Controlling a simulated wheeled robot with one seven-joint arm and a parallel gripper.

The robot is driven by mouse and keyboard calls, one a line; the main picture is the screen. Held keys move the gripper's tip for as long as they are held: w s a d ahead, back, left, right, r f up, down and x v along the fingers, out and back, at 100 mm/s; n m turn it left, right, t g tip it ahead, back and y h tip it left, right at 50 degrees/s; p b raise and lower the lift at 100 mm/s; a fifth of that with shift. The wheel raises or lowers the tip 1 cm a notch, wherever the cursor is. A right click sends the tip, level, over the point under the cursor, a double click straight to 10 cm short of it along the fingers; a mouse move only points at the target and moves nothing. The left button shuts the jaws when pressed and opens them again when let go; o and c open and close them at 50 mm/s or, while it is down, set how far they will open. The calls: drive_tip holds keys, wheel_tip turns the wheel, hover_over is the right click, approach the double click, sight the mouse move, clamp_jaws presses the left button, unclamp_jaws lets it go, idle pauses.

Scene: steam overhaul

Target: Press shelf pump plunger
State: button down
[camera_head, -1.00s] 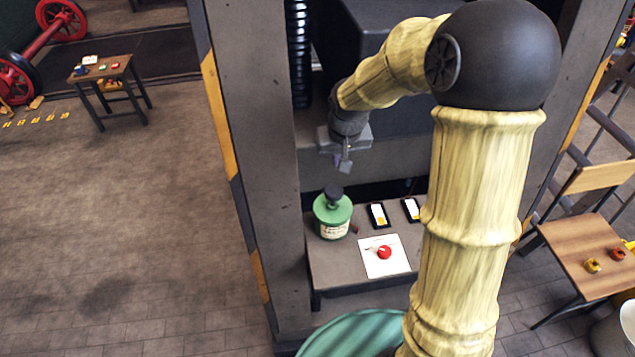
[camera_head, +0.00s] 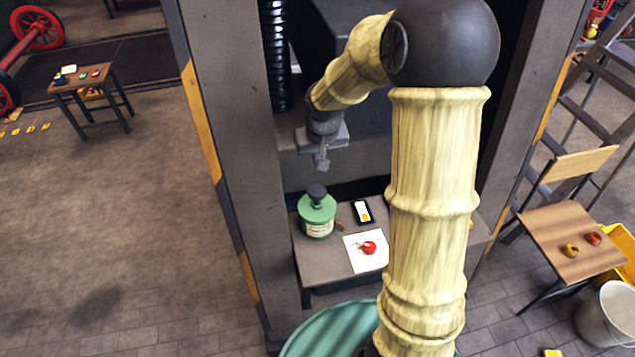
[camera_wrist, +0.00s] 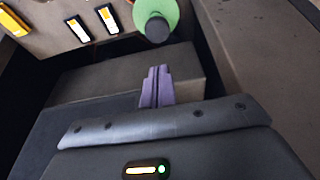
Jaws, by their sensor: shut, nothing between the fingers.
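The green pump (camera_head: 317,215) with its dark round plunger knob (camera_head: 317,191) stands upright at the left of the grey shelf (camera_head: 328,268). In the wrist view the green pump (camera_wrist: 168,14) and its dark knob (camera_wrist: 157,29) show at the top, just beyond the fingertips. My gripper (camera_head: 322,164) is shut and empty. It hangs above the knob, apart from it. In the wrist view my gripper (camera_wrist: 158,72) points towards the knob, with a gap between them.
A white sheet with a red round thing (camera_head: 369,248) lies right of the pump, and a dark label-like device (camera_head: 362,212) lies behind it. Dark posts (camera_head: 225,150) flank the shelf. A wooden chair (camera_head: 570,240) and a white bucket (camera_head: 606,315) stand at right.

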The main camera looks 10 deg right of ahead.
sight(317, 192)
drive_tip(key=x, duration=0.4)
drive_tip(key=p+x, duration=0.1)
drive_tip(key=x, duration=0.3)
drive_tip(key=s+p+x, duration=0.1)
drive_tip(key=x, duration=0.3)
drive_tip(key=shift+f, duration=0.6)
wheel_tip(317, 192, down, 4)
drive_tip(key=b, duration=0.2)
drive_tip(key=shift+r+b, duration=0.2)
drive_tip(key=shift+b, duration=0.2)
drive_tip(key=shift+s, duration=0.1)
